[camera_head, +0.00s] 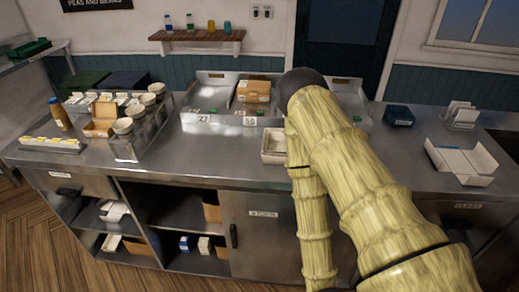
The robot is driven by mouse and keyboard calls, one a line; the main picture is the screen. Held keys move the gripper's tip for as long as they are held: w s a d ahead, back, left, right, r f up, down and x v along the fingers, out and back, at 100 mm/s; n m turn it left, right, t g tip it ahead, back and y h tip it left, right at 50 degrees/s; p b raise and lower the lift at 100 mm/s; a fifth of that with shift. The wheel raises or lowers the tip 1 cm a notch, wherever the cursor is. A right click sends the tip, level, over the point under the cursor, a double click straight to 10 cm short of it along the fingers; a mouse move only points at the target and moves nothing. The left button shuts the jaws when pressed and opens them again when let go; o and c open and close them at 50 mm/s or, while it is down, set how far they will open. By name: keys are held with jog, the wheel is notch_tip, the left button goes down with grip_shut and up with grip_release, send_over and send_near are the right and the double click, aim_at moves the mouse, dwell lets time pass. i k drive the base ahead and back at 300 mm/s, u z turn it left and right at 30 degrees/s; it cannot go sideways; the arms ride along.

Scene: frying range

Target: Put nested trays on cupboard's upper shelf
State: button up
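A pale shallow tray (273,146) lies on the steel counter, left of my arm. My arm covers its right side, and I cannot tell whether more trays are nested in it. Below the counter is a cupboard with open bays. Its upper shelf (165,222) shows in the middle bay, with a brown box at its right end. The left bay's upper shelf (88,216) holds white items. A labelled cupboard door (252,238) is closed. My gripper is not in view; my arm bends down in front of the counter and out at the bottom edge.
Behind are steel fryer basins (215,95). A white open box (462,160) lies right.

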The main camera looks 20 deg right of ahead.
aim_at(187, 212)
jog(key=u, duration=2)
jog(key=i, duration=3)
jog(key=z, duration=3.95)
jog(key=i, duration=0.5)
jog(key=z, duration=0.05)
